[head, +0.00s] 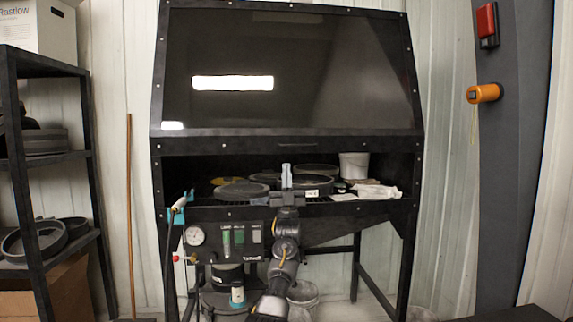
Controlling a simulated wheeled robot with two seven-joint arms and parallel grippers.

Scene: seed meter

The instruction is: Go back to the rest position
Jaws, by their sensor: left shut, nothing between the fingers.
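My left gripper (287,177) points upward at the front edge of the black cabinet (285,145), with its light fingertips shut and nothing held. It shows in front of the cabinet's open slot; I cannot tell whether it touches anything. My left arm rises from the bottom middle of the head view to this gripper. My right gripper is not in view.
Dark round discs (241,189), a white tub (354,165) and a pale cloth (377,191) lie in the slot. A gauge (195,235) is at the cabinet's front left. A black shelf (42,165) stands left; a grey column (515,150) stands right.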

